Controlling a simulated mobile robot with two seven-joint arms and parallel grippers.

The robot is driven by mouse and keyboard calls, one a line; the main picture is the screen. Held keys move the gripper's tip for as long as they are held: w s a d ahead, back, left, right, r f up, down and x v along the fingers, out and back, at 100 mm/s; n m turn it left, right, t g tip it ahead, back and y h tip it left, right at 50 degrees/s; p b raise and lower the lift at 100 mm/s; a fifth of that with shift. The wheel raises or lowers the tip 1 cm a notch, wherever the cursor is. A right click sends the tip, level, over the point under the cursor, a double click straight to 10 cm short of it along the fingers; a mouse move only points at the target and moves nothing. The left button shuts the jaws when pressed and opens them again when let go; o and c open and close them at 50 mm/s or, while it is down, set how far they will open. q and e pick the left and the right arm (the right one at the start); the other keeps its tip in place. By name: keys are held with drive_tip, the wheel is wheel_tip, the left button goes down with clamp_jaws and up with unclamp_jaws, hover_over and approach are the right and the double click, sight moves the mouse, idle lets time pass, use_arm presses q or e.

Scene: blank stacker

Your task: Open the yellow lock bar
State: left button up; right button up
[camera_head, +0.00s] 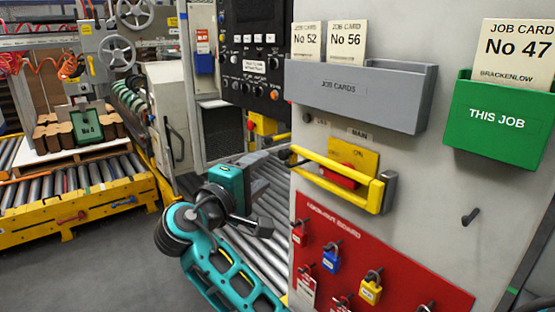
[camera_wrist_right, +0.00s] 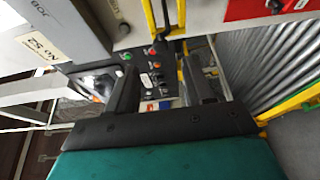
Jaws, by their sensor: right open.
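The yellow lock bar (camera_head: 376,195) lies across the front of the MAIN switch, a yellow plate (camera_head: 362,157) with a red handle (camera_head: 338,177). Its right end meets a grey bracket (camera_head: 390,190); its left end is at a dark knob near the panel edge. My right gripper (camera_head: 262,196) is open and empty, left of the bar and apart from it. In the right wrist view my right gripper (camera_wrist_right: 160,95) has its fingers wide apart, and yellow rails (camera_wrist_right: 166,15), apparently the bar, show beyond them at the top. My left gripper is not in view.
A grey job card holder (camera_head: 355,98) sticks out above the bar, and a green holder (camera_head: 497,122) is at right. A red lock-out board (camera_head: 345,250) with several padlocks is below. A black control panel (camera_head: 255,60) and rollers (camera_head: 272,205) lie behind my gripper.

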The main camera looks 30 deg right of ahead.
sight(281, 156)
drive_tip(key=x, duration=0.8)
drive_tip(key=shift+c, duration=0.2)
drive_tip(key=shift+a, duration=0.1)
clamp_jaws()
